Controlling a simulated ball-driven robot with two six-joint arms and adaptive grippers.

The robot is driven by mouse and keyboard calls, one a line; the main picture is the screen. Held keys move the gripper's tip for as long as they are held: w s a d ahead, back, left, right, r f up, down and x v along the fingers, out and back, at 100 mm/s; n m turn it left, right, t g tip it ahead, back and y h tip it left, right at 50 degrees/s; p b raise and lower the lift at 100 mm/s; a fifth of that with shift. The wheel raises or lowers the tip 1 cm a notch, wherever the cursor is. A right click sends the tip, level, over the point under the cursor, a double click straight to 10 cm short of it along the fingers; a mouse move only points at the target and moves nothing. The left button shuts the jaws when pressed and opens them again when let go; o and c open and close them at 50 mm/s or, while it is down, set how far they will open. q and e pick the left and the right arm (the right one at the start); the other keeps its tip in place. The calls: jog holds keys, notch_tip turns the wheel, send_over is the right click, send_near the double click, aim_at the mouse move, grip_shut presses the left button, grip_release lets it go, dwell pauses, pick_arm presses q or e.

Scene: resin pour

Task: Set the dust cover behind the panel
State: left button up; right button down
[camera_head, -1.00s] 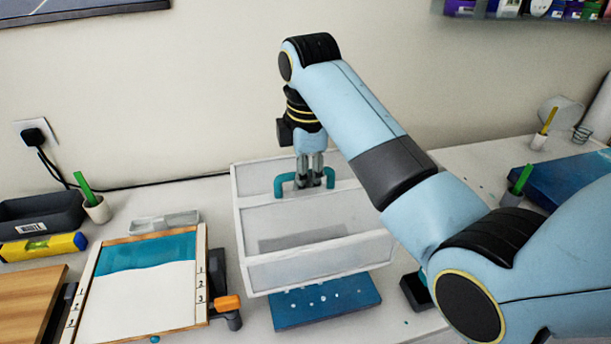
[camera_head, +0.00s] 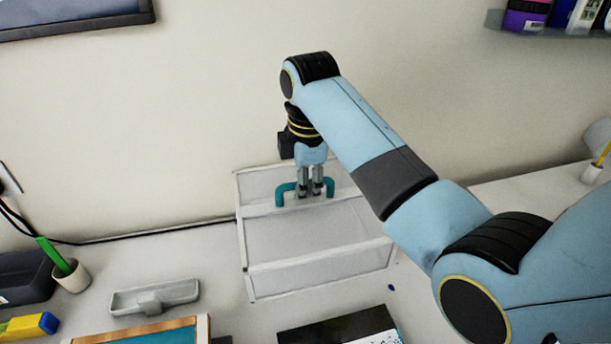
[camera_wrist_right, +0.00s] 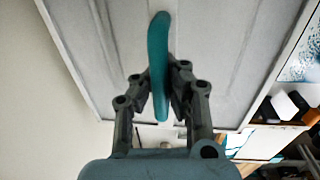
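The dust cover (camera_head: 310,232) is a pale box with white edges, see-through grey walls and a teal handle (camera_head: 281,196). My right gripper (camera_head: 309,196) is shut on the handle from above; the right wrist view shows its fingers (camera_wrist_right: 163,100) on both sides of it. The cover is near the back wall; I cannot tell whether its lower edge touches the table. A wood-framed panel (camera_head: 165,336) with a teal surface shows only its far edge, at the lower left, left of and nearer than the cover. My left gripper is out of view.
A grey tray (camera_head: 180,292) and a cup (camera_head: 74,279) with a green stick stand left of the cover. A dark slab (camera_head: 335,326) lies just in front of it. A cable runs along the wall. Bare table (camera_head: 440,270) shows to the right.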

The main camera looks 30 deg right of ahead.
aim_at(306, 199)
notch_tip(306, 199, down, 4)
jog(key=shift+r+b, duration=0.1)
jog(key=shift+b, duration=0.35)
jog(key=shift+f, duration=0.5)
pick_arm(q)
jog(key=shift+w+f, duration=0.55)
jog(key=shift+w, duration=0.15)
pick_arm(e)
jog(key=shift+f, duration=0.15)
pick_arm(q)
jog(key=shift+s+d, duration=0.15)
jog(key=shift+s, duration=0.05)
pick_arm(e)
jog(key=shift+f, duration=0.15)
jog(key=c, duration=1.4)
grip_release()
